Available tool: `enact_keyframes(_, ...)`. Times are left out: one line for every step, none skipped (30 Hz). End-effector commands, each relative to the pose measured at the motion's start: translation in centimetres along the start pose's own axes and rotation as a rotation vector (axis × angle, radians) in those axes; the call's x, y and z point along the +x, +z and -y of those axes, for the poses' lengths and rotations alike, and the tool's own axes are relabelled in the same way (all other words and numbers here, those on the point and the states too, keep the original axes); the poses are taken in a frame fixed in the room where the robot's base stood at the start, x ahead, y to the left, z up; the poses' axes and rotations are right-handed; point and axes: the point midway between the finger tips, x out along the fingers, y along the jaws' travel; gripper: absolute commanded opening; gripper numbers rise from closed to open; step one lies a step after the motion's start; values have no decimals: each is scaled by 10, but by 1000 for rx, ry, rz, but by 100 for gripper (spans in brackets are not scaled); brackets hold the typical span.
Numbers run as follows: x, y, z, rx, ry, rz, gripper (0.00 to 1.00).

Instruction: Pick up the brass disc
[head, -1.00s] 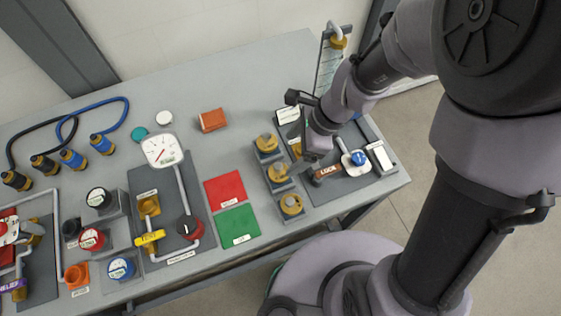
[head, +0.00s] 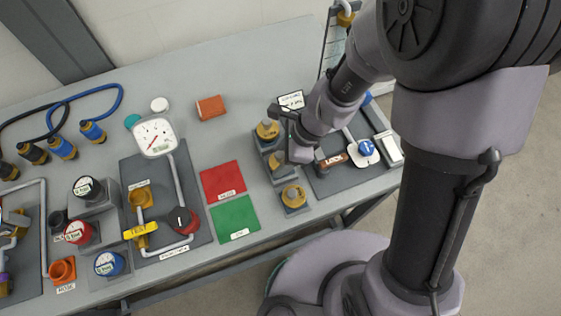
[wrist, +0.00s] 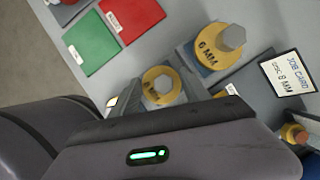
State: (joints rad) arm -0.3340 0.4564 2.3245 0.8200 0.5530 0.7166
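Three brass discs stand in a row on grey blocks: the back disc (head: 267,130), the middle disc (head: 282,170) and the front disc (head: 293,196). In the wrist view the back disc (wrist: 210,48) reads 6 MM and has a grey hex knob. The middle disc (wrist: 156,80) has a similar knob; its label is not readable. My gripper (head: 286,158) is down at the middle disc, partly covering it in the head view. In the wrist view its fingers (wrist: 162,90) are apart, one on each side of the middle disc's knob. I cannot tell whether they touch it.
A job card (head: 291,100) behind the discs reads 8 MM in the wrist view. A red mat (head: 223,180) and a green mat (head: 235,218) lie left of the discs.

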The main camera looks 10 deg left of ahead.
Motion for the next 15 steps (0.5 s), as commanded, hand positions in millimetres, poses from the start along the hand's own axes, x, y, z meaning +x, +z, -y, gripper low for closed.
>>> enact_keyframes(0,0,0,0,0,0,35)
enact_keyframes(0,0,0,0,0,0,29)
enact_keyframes(0,0,0,0,0,0,21)
enact_keyframes(0,0,0,0,0,0,15)
enact_keyframes(0,0,0,0,0,0,9)
enact_keyframes(0,0,0,0,0,0,5)
enact_keyframes(0,0,0,0,0,0,5)
enact_keyframes(0,0,0,0,0,0,5)
enact_keyframes(0,0,0,0,0,0,5)
enact_keyframes(0,0,0,0,0,0,5)
enact_keyframes(0,0,0,0,0,0,5)
enact_keyframes(-1,0,0,0,0,0,5)
enact_keyframes(-2,1,0,0,-1,0,5)
enact_keyframes(-4,1,0,0,-1,0,5)
enact_keyframes(-6,3,0,0,-1,0,5)
